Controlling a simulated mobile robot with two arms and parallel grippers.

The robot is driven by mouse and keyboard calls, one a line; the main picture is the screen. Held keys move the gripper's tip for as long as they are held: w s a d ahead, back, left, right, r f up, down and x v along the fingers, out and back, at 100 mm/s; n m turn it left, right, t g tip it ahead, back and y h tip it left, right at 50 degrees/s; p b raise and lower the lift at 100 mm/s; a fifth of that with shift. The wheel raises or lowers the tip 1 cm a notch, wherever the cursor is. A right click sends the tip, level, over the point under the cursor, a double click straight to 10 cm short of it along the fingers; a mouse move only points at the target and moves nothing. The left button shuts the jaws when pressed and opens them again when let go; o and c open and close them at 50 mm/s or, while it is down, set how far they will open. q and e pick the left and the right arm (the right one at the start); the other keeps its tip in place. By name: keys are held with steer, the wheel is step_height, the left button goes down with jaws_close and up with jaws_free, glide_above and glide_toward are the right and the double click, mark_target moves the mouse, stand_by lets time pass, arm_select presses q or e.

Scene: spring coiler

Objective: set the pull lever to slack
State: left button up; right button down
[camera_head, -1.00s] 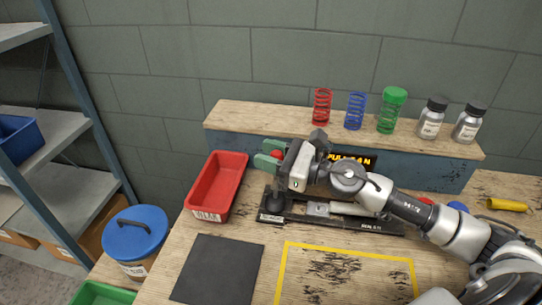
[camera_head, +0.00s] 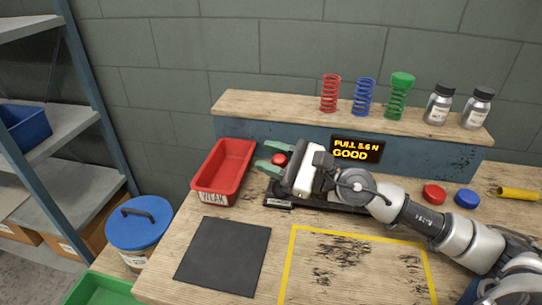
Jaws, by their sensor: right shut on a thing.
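My right gripper (camera_head: 269,158) reaches in from the right with two green fingers. It is shut on the red knob (camera_head: 279,160) of the pull lever, which shows between the fingers. The lever's shaft is hidden behind the gripper. The black base of the coiler (camera_head: 278,196) lies below, mostly covered by my right arm; a small label on its left end is too small to read surely. The display (camera_head: 357,149) behind reads "PULL 5.6 N" and "GOOD". My left gripper is out of view.
A red tray (camera_head: 222,196) stands left of the coiler. Red (camera_head: 329,93), blue (camera_head: 363,97) and green springs (camera_head: 397,97) and two bottles (camera_head: 439,105) stand on the raised shelf. Red (camera_head: 433,194) and blue buttons (camera_head: 467,198) lie right. A dark mat (camera_head: 222,256) lies in front.

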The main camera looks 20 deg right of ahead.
steer(key=shift+s+a+f, duration=0.1)
steer(key=shift+f, duration=0.05)
steer(key=c, duration=0.8)
jaws_free()
step_height(320, 180, up, 4)
steer(key=p, duration=0.2)
steer(key=shift+s+r+p, duration=0.15)
steer(key=shift+r+p, duration=0.1)
steer(key=shift+p, duration=0.15)
arm_select(q)
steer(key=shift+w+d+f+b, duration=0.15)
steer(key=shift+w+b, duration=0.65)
steer(key=shift+b, duration=0.45)
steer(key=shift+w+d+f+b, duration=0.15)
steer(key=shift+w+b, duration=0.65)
steer(key=shift+b, duration=0.4)
arm_select(e)
steer(key=shift+s+d+r, duration=1.1)
steer(key=shift+s+d, duration=0.05)
steer(key=shift+s, duration=0.35)
steer(key=shift+s+d+r, duration=1.1)
steer(key=shift+s+d, duration=0.05)
steer(key=shift+s, duration=0.4)
steer(key=shift+s+d+r, duration=1.1)
steer(key=shift+s+d, duration=0.05)
steer(key=shift+s, duration=0.35)
